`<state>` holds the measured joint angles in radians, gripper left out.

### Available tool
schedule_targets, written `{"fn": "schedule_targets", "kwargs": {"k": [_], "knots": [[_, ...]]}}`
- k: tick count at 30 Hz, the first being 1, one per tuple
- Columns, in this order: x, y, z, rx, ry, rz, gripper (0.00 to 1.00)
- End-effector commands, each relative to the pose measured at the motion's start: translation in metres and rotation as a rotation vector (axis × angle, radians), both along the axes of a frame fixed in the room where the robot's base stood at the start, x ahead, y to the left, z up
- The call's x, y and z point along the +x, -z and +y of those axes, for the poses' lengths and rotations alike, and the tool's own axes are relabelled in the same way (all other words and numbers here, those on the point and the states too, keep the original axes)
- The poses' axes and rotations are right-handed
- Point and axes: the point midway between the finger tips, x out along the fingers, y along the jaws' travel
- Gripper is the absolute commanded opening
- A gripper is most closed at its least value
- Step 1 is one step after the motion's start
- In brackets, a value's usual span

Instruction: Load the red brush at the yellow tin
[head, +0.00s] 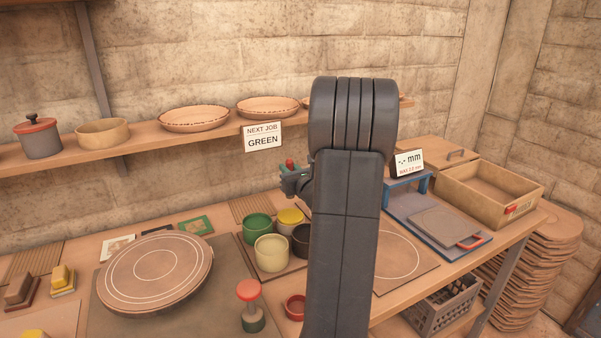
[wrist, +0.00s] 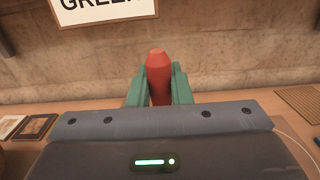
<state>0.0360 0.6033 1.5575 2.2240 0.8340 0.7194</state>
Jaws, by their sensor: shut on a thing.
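The red brush (head: 290,163) is held in my gripper (head: 293,178), up above the tins. In the wrist view its rounded red handle (wrist: 158,73) stands about upright between the green fingers of my gripper (wrist: 158,88), which are shut on it. Its bristle end is hidden. The yellow tin (head: 290,216) stands below my gripper, at the back of a group of tins. A green tin (head: 257,226), a cream tin (head: 271,252) and a dark tin (head: 301,240) stand around it. My arm partly covers the dark tin.
A sign reading GREEN (head: 262,137) hangs at the shelf edge behind my gripper. A round turntable (head: 155,268) lies left of the tins. A red-topped stamp (head: 249,305) and small red dish (head: 295,306) stand in front. A gauge stand (head: 405,181) is at right.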

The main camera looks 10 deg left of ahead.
Motion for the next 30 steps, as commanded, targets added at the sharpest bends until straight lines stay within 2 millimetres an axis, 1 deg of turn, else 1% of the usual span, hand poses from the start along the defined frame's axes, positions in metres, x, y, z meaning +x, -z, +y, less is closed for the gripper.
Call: {"fn": "schedule_targets", "kwargs": {"k": [16,21,30], "knots": [[0.000,0.052,-0.001,0.001,0.001,0.001,0.00],[0.000,0.058,-0.001,0.000,0.001,0.000,0.00],[0.000,0.057,-0.001,0.000,0.001,0.000,0.00]]}}
